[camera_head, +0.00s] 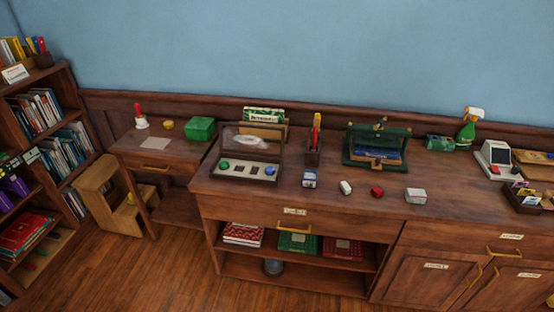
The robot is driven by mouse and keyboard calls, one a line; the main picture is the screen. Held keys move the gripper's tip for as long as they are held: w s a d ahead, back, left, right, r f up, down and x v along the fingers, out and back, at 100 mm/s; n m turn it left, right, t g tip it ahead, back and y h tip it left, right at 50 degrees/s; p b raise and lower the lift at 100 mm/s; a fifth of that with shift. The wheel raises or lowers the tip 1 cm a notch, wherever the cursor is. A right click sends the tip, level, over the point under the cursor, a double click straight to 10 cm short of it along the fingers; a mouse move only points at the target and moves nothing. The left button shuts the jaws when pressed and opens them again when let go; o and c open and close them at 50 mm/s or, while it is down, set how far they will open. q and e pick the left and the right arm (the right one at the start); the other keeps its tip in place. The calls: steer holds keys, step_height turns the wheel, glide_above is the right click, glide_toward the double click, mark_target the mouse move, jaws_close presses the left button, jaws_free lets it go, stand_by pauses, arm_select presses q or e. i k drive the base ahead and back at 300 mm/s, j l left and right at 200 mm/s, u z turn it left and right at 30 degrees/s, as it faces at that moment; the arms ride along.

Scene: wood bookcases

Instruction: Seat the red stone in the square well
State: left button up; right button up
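The red stone (377,192) lies on the wooden counter, right of the middle of the view. A display case (248,178) with a raised clear lid stands on the counter to its left. A green stone (224,167) sits at the left of the case's pale strip, and a blue stone (270,171) sits at its right. Dark well openings show between them, but they are too small for me to tell their shapes. A white piece (346,188) and a grey-white box (415,196) lie on either side of the red stone. Neither of my grippers is in view.
A small blue-and-white jar (309,179) stands between the case and the white piece. A pen holder (313,153) and a green rack with a blue book (377,154) stand behind. A cash register (496,157) is at the right. The counter's front strip (340,208) is clear.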

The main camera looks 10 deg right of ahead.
mark_target(242, 168)
steer(key=i+j+z, duration=0.35)
steer(key=j, duration=0.3)
steer(key=j+z, duration=0.2)
steer(key=j, duration=0.15)
steer(key=i+j+z, duration=0.2)
steer(key=j, duration=0.15)
